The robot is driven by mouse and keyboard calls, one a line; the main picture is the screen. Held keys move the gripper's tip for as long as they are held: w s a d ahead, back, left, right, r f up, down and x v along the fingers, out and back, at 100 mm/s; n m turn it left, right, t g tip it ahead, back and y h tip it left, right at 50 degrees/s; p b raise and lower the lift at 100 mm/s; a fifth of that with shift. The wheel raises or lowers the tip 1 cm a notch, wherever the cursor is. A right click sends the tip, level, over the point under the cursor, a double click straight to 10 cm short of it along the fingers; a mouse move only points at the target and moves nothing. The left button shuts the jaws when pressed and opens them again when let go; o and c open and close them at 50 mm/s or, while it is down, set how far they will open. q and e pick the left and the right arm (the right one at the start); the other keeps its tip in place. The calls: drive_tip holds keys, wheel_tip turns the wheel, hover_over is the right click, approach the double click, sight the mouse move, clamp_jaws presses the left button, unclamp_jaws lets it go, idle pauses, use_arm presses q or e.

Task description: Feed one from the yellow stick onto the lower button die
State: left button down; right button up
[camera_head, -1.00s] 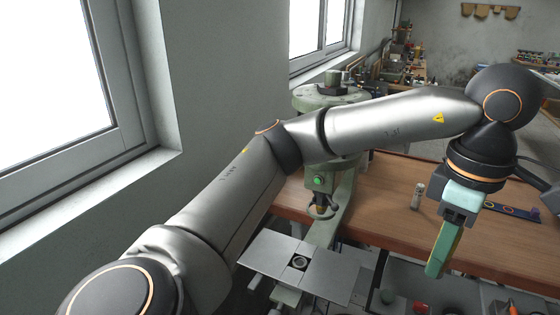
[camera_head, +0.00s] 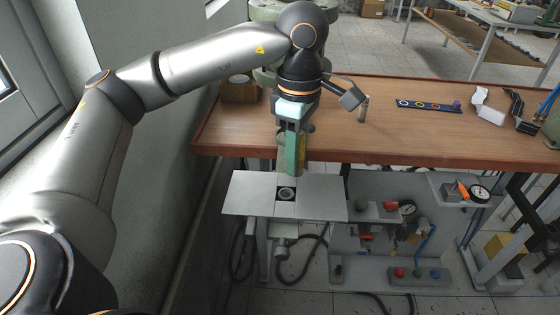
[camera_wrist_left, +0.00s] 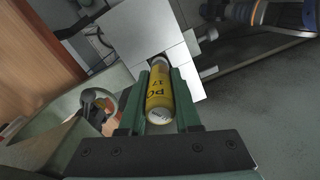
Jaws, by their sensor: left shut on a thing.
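My left gripper (camera_head: 294,172) is shut on the yellow stick (camera_wrist_left: 158,92), a yellow tube with dark lettering lying between its green fingers in the left wrist view. The fingers point down, above the far side of a pale metal plate (camera_head: 322,198). A round ring-shaped die (camera_head: 286,194) sits in the square opening of that plate, just below the fingertips in the picture. The gap between stick and die cannot be judged. My right gripper is not in view.
A wooden bench (camera_head: 420,140) stands behind, with a small cylinder (camera_head: 363,108) and a dark strip with coloured rings (camera_head: 428,106). The green press (camera_head: 265,12) is partly hidden by my arm.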

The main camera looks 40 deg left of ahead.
use_arm(q)
drive_tip(key=shift+s+a+f, duration=0.1)
drive_tip(key=shift+a+f, duration=0.85)
drive_tip(key=shift+a, duration=0.1)
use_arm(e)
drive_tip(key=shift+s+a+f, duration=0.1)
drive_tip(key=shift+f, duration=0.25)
use_arm(q)
drive_tip(key=shift+d, duration=0.1)
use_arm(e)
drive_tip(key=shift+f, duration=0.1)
use_arm(q)
wheel_tip(320, 180, down, 2)
drive_tip(key=shift+f+b, duration=0.2)
drive_tip(key=shift+b, duration=0.95)
drive_tip(key=shift+f+b, duration=0.6)
drive_tip(key=shift+f, duration=0.25)
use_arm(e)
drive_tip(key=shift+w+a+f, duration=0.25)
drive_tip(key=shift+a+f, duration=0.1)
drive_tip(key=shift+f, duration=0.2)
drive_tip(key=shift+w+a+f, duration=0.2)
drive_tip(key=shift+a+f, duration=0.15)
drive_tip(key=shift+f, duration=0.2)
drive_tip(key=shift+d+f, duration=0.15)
